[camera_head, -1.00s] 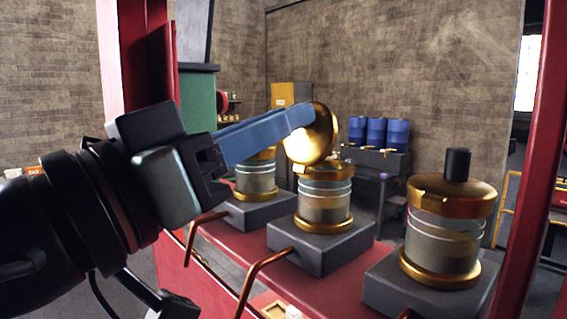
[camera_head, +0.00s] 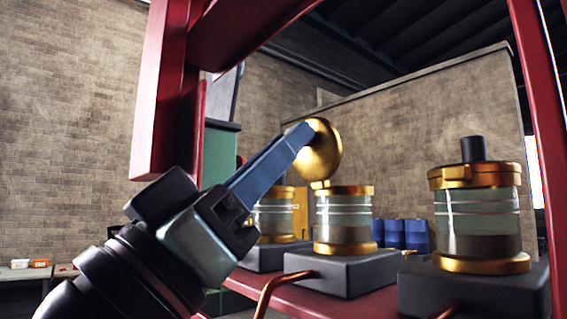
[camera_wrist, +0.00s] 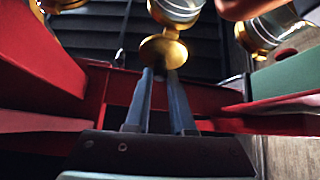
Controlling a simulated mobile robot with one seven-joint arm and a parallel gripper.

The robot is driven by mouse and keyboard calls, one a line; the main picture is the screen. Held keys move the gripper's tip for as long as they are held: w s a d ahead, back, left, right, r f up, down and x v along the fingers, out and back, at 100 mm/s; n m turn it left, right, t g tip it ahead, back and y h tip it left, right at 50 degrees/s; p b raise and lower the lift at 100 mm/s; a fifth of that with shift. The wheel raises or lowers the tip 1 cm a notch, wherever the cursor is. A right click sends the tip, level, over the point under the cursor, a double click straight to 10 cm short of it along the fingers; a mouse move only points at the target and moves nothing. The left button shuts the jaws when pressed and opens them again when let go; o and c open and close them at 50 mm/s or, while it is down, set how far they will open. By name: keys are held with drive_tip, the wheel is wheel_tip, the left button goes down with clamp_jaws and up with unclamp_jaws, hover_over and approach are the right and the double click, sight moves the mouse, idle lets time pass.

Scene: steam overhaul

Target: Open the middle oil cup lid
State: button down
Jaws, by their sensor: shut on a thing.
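Three glass oil cups with brass rims stand on dark blocks in the head view. The middle oil cup (camera_head: 343,222) has its brass lid (camera_head: 318,150) swung up, tilted steeply on its left side above the cup's rim. My gripper (camera_head: 303,135) reaches from the lower left, its blue fingers shut at the raised lid, hiding the lid's knob. In the wrist view the fingers (camera_wrist: 165,85) meet the brass lid (camera_wrist: 163,51), with the middle cup's glass beyond. The right oil cup (camera_head: 477,215) has its lid closed, with a black knob on top. The left oil cup (camera_head: 273,215) is partly hidden behind my gripper.
A red frame post (camera_head: 540,120) rises at the right and another (camera_head: 165,100) at the upper left. A copper pipe (camera_head: 268,293) curves in front of the middle block. Blue drums (camera_head: 405,234) stand in the background.

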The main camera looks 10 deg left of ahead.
drive_tip(key=c, duration=0.8)
unclamp_jaws()
drive_tip(key=shift+o, duration=0.2)
drive_tip(key=b+v, duration=0.5)
drive_tip(key=v, duration=0.8)
